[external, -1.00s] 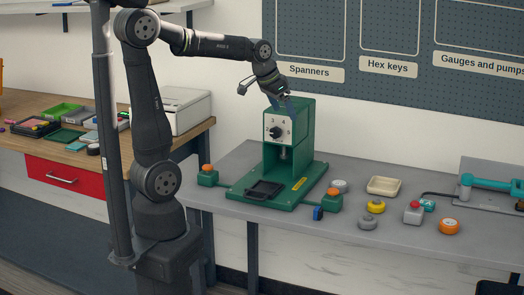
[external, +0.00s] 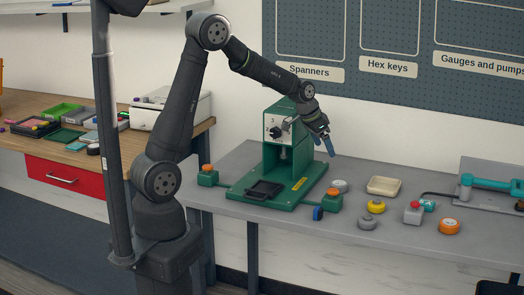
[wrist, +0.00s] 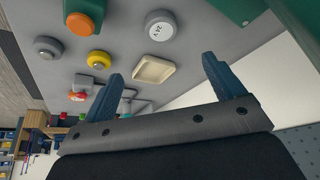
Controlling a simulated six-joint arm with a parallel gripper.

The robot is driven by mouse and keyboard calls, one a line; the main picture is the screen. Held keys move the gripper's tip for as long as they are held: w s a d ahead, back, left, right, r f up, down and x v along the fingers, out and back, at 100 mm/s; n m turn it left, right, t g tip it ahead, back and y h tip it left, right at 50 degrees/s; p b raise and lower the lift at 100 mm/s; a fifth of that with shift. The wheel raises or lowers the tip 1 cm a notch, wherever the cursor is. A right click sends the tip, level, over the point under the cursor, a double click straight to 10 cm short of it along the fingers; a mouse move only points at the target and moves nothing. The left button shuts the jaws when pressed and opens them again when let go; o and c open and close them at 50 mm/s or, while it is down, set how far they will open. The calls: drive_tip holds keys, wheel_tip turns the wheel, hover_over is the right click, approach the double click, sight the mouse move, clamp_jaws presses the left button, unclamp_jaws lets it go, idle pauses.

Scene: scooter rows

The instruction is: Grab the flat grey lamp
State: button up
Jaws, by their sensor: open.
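The flat grey lamp (external: 339,186) is a pale grey round puck on the grey bench, just right of the green press. In the wrist view the lamp (wrist: 161,26) shows a flat, light top with dark marks, at the top centre. A second, darker grey round piece (external: 367,223) with a raised middle sits nearer the bench's front edge; it also shows in the wrist view (wrist: 48,47). My gripper (external: 327,145) is open and empty, in the air above and behind the flat lamp. Its blue fingers point down to the right, with nothing between them.
The green press (external: 290,150) stands close to the left, with an orange button (external: 333,193) on a green box beside the lamp. A beige tray (external: 384,186) and a yellow round piece (external: 376,207) lie to the right. An orange puck (external: 449,227) is farther right.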

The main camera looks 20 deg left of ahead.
sight(338, 182)
drive_tip(key=x, duration=1.6)
drive_tip(key=shift+w+f, duration=0.15)
drive_tip(key=c, duration=1.1)
